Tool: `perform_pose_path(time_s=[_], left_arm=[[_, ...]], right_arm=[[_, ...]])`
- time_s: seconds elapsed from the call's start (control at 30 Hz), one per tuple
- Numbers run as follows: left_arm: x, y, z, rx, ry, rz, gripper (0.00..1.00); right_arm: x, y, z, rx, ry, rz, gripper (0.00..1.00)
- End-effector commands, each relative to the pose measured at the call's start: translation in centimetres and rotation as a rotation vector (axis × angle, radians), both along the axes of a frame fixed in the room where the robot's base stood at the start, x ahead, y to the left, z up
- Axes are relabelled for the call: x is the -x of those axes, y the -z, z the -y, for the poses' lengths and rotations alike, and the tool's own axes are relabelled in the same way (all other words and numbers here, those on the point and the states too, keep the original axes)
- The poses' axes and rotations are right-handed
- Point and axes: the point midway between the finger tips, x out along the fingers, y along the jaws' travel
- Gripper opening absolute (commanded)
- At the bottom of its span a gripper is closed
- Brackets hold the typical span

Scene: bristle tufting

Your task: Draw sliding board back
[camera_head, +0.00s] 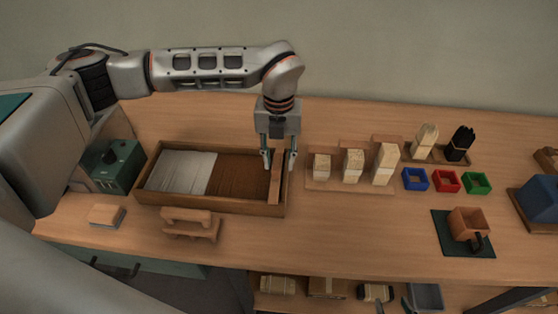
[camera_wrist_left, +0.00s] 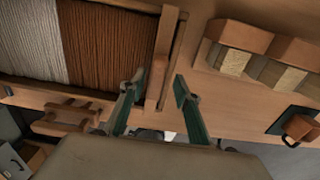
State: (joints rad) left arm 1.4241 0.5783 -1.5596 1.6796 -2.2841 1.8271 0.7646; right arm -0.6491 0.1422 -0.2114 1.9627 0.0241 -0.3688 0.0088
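The sliding board (camera_head: 275,183) is a narrow upright wooden bar near the right end of a shallow wooden tray (camera_head: 210,205). White and brown bristle fibres (camera_head: 235,175) fill the tray to its left. My left gripper (camera_head: 280,162) points down over the board, with one finger on each side of it. In the left wrist view the board (camera_wrist_left: 157,72) lies between the spread fingertips (camera_wrist_left: 156,88), with a visible gap to the right finger. The gripper is open. Contact with the left finger is unclear. My right gripper is not in view.
A wooden handled tool (camera_head: 190,223) stands in front of the tray. A brush block (camera_head: 106,214) and a green box (camera_head: 112,165) are at left. Wooden blocks on a stand (camera_head: 345,187) are close right, with coloured cups (camera_head: 445,181) beyond. The table front centre is clear.

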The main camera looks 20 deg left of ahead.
Motion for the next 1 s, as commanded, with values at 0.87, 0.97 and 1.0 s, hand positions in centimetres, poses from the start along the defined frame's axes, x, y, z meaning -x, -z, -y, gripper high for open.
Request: perform_pose_path(time_s=[0.87,0.97,1.0], left_arm=[[0.0,-11.1,0.1,0.001,0.002,0.001,0.32],[0.0,-11.1,0.1,0.001,0.002,0.001,0.32],[0.0,-11.1,0.1,0.001,0.002,0.001,0.32]], right_arm=[[0.0,0.0,-0.1,-0.004,0.001,0.000,0.40],[0.0,0.0,-0.1,-0.004,0.001,0.000,0.40],[0.0,0.0,-0.1,-0.004,0.001,0.000,0.40]])
